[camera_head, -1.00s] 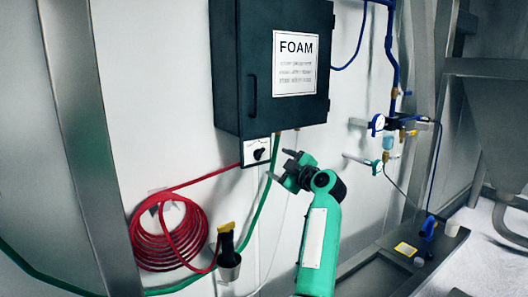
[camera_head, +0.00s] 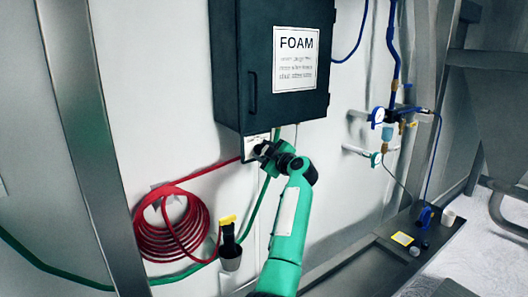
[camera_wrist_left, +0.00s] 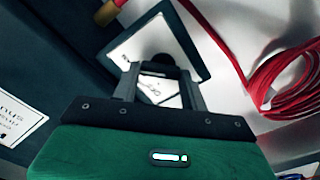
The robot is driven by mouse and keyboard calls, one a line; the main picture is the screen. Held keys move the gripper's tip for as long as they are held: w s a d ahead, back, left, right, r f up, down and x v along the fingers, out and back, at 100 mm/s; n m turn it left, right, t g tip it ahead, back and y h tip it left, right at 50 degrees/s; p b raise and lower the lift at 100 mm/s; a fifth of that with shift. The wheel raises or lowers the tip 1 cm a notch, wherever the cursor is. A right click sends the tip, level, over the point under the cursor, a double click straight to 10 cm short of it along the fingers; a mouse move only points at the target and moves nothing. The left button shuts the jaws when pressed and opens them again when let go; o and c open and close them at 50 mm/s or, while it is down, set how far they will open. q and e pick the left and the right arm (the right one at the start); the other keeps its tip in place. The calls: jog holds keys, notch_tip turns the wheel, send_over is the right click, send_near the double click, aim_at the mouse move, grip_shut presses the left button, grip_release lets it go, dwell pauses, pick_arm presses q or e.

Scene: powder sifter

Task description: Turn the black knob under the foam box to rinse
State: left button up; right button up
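The foam box (camera_head: 262,60) is a dark wall cabinet with a white FOAM label. Below it is a small white dial plate (camera_head: 249,143), now mostly covered by my left gripper (camera_head: 260,150). In the left wrist view, the black knob (camera_wrist_left: 158,61) sits on the plate (camera_wrist_left: 180,45). The fingers of my left gripper (camera_wrist_left: 160,72) are apart, with the knob between or just beyond their tips. I cannot tell whether they touch it. The plate's markings are too unclear to read. My right gripper is not in view.
A coiled red hose (camera_head: 170,228) hangs left of my arm, near a black nozzle with a yellow top (camera_head: 229,240) in a holder. A green hose (camera_head: 255,200) runs down behind my arm. Blue pipes with a gauge (camera_head: 378,115) are on the right.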

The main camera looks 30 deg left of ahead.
pick_arm(q)
jog(key=c, duration=0.4)
jog(key=n+b, duration=0.2)
jog(key=n, duration=0.1)
jog(key=n+b, duration=0.1)
jog(key=b, duration=0.1)
jog(key=shift+s+f, duration=0.1)
jog(key=shift+f, duration=0.15)
jog(key=shift+n+b, duration=1.8)
jog(key=shift+n, duration=0.5)
jog(key=shift+r, duration=0.1)
jog(key=o, duration=1)
jog(key=shift+a, duration=0.1)
